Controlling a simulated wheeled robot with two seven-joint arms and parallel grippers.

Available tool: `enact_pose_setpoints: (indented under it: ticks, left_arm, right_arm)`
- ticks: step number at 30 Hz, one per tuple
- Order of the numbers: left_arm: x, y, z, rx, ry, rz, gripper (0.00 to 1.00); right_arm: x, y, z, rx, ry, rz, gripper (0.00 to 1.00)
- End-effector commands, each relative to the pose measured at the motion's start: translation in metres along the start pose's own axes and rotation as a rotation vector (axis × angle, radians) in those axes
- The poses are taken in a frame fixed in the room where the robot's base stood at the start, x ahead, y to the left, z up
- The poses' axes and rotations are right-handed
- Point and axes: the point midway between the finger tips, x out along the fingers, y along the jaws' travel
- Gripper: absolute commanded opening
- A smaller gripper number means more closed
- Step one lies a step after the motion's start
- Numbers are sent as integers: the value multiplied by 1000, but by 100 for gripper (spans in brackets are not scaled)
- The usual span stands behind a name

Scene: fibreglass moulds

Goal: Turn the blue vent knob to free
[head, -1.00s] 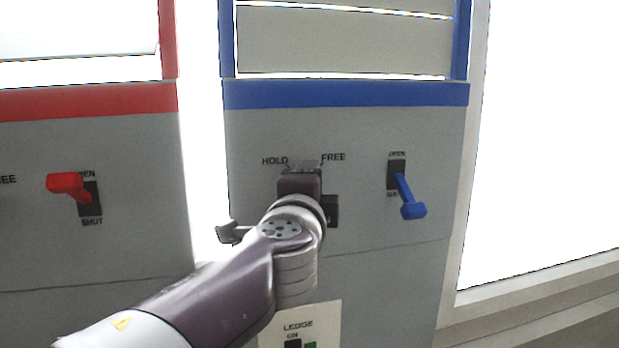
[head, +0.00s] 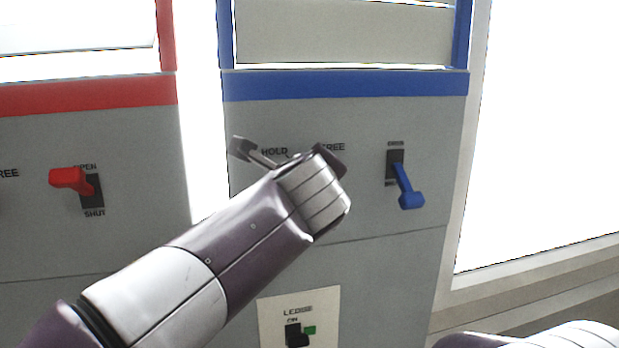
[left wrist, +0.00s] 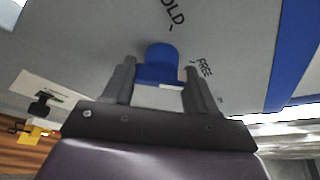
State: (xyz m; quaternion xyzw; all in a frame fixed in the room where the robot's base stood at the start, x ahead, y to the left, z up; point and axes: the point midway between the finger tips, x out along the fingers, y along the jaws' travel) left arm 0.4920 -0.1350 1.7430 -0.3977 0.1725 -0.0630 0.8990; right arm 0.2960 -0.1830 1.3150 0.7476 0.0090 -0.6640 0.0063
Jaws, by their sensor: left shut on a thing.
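The blue vent knob (left wrist: 162,62) shows in the left wrist view between the two grey fingers of my left gripper (left wrist: 158,80), which is shut on it. I cannot tell exactly which mark the knob points at. My right gripper is not in view.
Right of the knob is a blue lever (head: 408,190) on an OPEN plate. A red lever (head: 70,179) is on the left panel. Below is a LEDGE switch (head: 296,334) with a green mark (head: 310,330). A bright gap separates the panels.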

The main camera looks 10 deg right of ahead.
Motion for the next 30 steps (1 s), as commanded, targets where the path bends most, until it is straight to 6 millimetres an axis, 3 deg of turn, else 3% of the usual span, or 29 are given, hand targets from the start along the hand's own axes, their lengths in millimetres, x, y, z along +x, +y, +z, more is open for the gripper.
enact_pose_setpoints:
  ticks: [20,21,23,30]
  left_arm:
    - [0,0,0,56,-2,22,27]
    - [0,0,0,56,-2,22,64]
    - [0,-1,1,56,-2,21,83]
    - [0,-1,0,55,-1,21,83]
  right_arm:
    - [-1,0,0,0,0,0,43]
    - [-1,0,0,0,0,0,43]
    - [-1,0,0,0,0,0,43]
    - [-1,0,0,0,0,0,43]
